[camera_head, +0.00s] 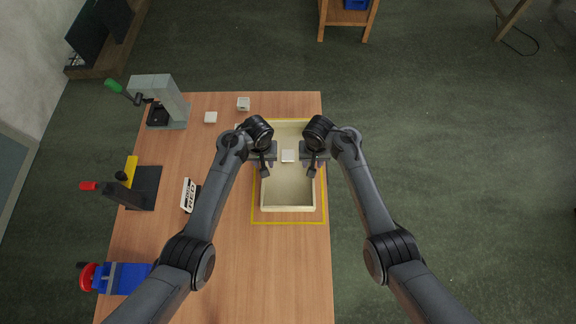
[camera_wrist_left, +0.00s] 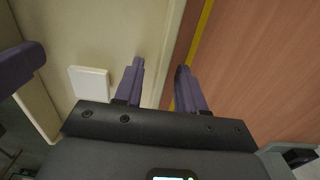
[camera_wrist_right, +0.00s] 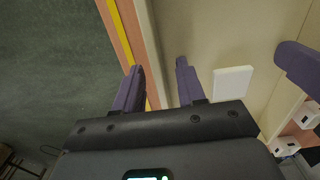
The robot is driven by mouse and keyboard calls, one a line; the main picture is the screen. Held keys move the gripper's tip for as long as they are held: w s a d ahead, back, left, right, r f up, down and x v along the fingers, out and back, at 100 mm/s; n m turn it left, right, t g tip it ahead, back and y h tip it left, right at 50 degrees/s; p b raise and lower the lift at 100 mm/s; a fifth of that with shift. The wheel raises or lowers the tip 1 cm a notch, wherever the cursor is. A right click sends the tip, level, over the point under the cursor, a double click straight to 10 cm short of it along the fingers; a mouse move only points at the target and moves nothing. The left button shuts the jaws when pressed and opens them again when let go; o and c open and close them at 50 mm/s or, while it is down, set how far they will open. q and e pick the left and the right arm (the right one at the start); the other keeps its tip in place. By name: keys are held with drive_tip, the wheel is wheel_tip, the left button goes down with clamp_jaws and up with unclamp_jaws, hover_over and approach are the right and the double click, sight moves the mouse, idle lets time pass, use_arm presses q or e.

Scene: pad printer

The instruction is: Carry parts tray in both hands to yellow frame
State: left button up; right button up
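The cream parts tray (camera_head: 289,209) sits on the wooden table inside the yellow frame (camera_head: 288,223), near the table's right edge. One white square part (camera_head: 288,156) lies in it, also visible in the left wrist view (camera_wrist_left: 89,83) and right wrist view (camera_wrist_right: 232,83). My left gripper (camera_head: 266,170) is at the tray's left wall; its fingers (camera_wrist_left: 160,68) stand apart on either side of the wall, with gaps. My right gripper (camera_head: 312,172) is at the right wall; its fingers (camera_wrist_right: 158,70) also stand apart around the wall. The tray's far corners are partly hidden by my wrists.
A grey pad printer (camera_head: 160,100) with a green handle, a black device with a red handle (camera_head: 130,188) and a blue vise (camera_head: 125,278) line the table's left side. White blocks (camera_head: 243,103) lie at the back. A lettered sign (camera_head: 189,195) stands mid-left. The front table is clear.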

drive_tip(key=shift+r, duration=0.15)
drive_tip(key=shift+a+r, duration=0.1)
drive_tip(key=shift+r, duration=0.25)
use_arm(q)
wheel_tip(320, 180, up, 12)
use_arm(e)
wheel_tip(320, 180, up, 11)
idle(0.6)
